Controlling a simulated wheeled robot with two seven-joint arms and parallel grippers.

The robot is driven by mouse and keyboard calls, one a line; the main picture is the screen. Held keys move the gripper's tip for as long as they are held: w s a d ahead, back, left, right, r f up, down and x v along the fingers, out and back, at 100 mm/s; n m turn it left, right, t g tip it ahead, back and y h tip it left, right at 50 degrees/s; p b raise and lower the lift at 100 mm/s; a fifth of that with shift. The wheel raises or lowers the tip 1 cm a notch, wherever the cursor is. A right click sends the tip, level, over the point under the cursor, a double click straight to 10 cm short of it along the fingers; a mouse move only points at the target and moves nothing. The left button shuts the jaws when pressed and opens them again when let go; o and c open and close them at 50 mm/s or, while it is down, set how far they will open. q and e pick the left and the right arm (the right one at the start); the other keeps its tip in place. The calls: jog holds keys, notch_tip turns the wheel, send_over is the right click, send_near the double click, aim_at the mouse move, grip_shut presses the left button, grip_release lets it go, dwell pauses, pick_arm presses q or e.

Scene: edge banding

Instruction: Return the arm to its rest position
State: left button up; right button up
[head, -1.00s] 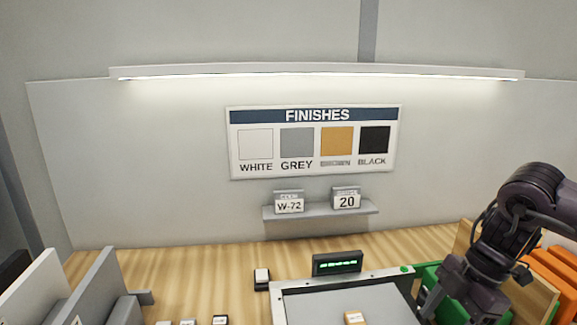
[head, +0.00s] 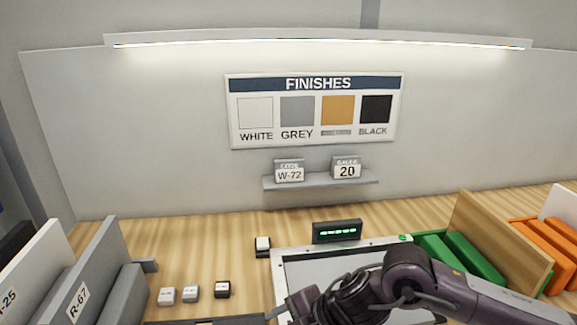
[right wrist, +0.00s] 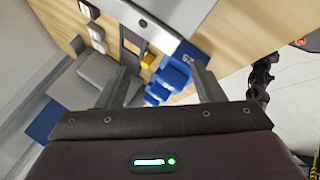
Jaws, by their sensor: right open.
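My right arm (head: 400,285) comes in from the lower right of the head view and reaches left across the front of the grey panel (head: 310,272). Its hand is near the bottom edge there, and its fingertips are not clear in that view. In the right wrist view my right gripper (right wrist: 162,80) is open, with its two fingers apart and nothing held between them. Blue pieces (right wrist: 168,80) and a small yellow block (right wrist: 148,61) show beyond the fingers; I cannot tell their exact distance. My left gripper is not in view.
Grey boards (head: 92,275) stand at the left. Several small labelled blocks (head: 190,292) lie on the wooden bench (head: 200,245). Green pieces (head: 470,252), a wooden divider (head: 500,240) and orange pieces (head: 540,255) stand at the right. A display (head: 337,231) sits behind the panel.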

jog(key=s+a+r+m+t+y, duration=0.2)
jog(key=a+r+m+t, duration=0.4)
jog(key=a+m, duration=0.1)
jog(key=s+d+f+m+h, duration=0.1)
jog(key=d+f+m+h, duration=0.1)
jog(key=d, duration=0.5)
jog(key=s+d+f+m+g+h, duration=0.1)
jog(key=s+d+f+m+h, duration=0.1)
jog(key=d+f+m, duration=0.3)
jog(key=s+d+f+m+g+h, duration=0.1)
jog(key=s+d+f+m+h, duration=0.1)
jog(key=d+f+m+h, duration=0.2)
jog(key=shift+s+d+m, duration=0.1)
jog(key=shift+d+m, duration=0.7)
jog(key=shift+d, duration=0.7)
jog(key=shift+s+d+m, duration=0.1)
jog(key=shift+d+m, duration=0.7)
jog(key=shift+d, duration=0.65)
jog(key=s+d+f+m+g+h, duration=0.2)
jog(key=s+d+f+g, duration=0.1)
jog(key=s+d, duration=0.25)
notch_tip(320, 180, down, 31)
jog(key=s+g, duration=0.1)
jog(key=s, duration=0.2)
jog(key=s+d+f+g, duration=0.1)
jog(key=s+d+f, duration=0.2)
jog(key=s+f, duration=1.4)
jog(key=shift+s+d+f, duration=0.15)
jog(key=shift+s+f, duration=0.25)
jog(key=shift+s, duration=0.75)
